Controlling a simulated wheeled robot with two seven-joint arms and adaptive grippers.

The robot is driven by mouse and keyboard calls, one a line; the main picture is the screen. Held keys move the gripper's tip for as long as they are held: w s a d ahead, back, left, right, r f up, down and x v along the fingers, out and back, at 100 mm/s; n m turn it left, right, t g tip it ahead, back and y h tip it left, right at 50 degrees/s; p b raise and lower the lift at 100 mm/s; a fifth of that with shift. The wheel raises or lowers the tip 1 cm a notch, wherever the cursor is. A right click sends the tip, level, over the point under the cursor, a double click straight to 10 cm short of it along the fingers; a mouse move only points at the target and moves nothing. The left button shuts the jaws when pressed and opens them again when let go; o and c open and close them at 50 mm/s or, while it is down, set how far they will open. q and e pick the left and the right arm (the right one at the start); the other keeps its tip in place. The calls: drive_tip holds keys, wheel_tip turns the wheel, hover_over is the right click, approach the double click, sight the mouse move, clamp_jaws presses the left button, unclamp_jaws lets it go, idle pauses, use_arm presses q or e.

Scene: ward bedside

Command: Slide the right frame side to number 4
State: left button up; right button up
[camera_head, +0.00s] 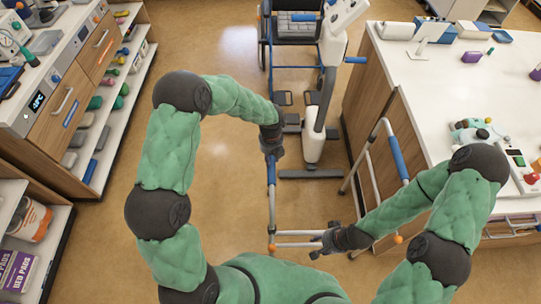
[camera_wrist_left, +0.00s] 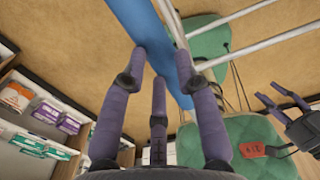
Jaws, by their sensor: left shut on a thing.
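The walking frame has two long sides with blue grips. Its left blue grip (camera_head: 271,180) runs away from me, and its right blue grip (camera_head: 397,157) is tilted. A pale crossbar (camera_head: 296,245) joins the left side near the front, where an orange-tipped end shows. My left gripper (camera_head: 271,153) is shut on the left blue grip, which also shows in the left wrist view (camera_wrist_left: 148,25). My right gripper (camera_head: 318,244) is at the crossbar's right end; its fingers look spread in the left wrist view (camera_wrist_left: 280,100). No number scale is readable.
A white-topped counter (camera_head: 430,85) stands right, close to my right arm. Drawers and shelves (camera_head: 75,100) line the left. Floor (camera_head: 225,45) is clear between.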

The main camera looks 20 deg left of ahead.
use_arm(q)
drive_tip(key=shift+d+r+p, duration=0.3)
drive_tip(key=shift+r+p, duration=0.15)
drive_tip(key=shift+p, duration=0.05)
clamp_jaws()
drive_tip(key=shift+a+r+p, duration=0.2)
drive_tip(key=shift+r+p, duration=0.3)
drive_tip(key=shift+r, duration=0.15)
drive_tip(key=shift+w+r+p, duration=0.1)
drive_tip(key=shift+r+p, duration=0.9)
drive_tip(key=shift+r, duration=0.15)
drive_tip(key=shift+r+p, duration=0.6)
drive_tip(key=shift+r, duration=0.1)
wheel_tip(320, 180, up, 7)
drive_tip(key=p, duration=0.6)
drive_tip(key=shift+r+p, duration=0.15)
drive_tip(key=shift+p, duration=0.2)
drive_tip(key=shift+r, duration=0.1)
wheel_tip(320, 180, up, 7)
drive_tip(key=p, duration=0.6)
drive_tip(key=shift+r, duration=0.15)
idle(0.3)
